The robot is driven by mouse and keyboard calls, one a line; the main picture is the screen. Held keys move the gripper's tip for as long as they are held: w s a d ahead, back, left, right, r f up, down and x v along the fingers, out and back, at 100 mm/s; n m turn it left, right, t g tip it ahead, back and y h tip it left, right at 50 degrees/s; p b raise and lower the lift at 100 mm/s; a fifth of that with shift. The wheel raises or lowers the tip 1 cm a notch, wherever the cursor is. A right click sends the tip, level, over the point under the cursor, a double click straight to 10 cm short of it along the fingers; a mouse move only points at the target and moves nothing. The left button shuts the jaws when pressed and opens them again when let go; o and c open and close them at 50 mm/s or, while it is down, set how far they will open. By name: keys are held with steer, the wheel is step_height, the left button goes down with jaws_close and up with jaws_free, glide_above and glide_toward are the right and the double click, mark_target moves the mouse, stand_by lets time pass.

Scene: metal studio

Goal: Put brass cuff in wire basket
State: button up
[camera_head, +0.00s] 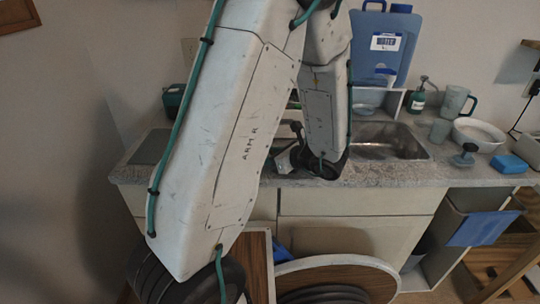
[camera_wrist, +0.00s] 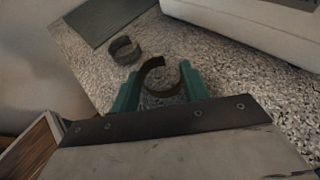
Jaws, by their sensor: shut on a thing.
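In the wrist view, my gripper (camera_wrist: 160,70) has its two green fingers on either side of a dark brownish open ring, which I take for the brass cuff (camera_wrist: 154,65). The gripper is shut on this cuff, close over the speckled counter; I cannot tell whether the cuff touches the counter. A second, similar dark cuff (camera_wrist: 125,51) lies on the counter just up and left of the fingers. In the head view my arm hides most of the gripper and the cuff. I cannot make out a wire basket in either view.
The speckled counter (camera_head: 400,174) holds a sink (camera_head: 385,142) right of my arm. A dark flat panel (camera_wrist: 108,18) lies near the counter's left end.

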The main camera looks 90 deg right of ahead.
steer(key=shift+f, duration=0.2)
steer(key=o, duration=1)
steer(key=shift+c, duration=0.2)
steer(key=v, duration=0.8)
steer(key=shift+d, duration=0.1)
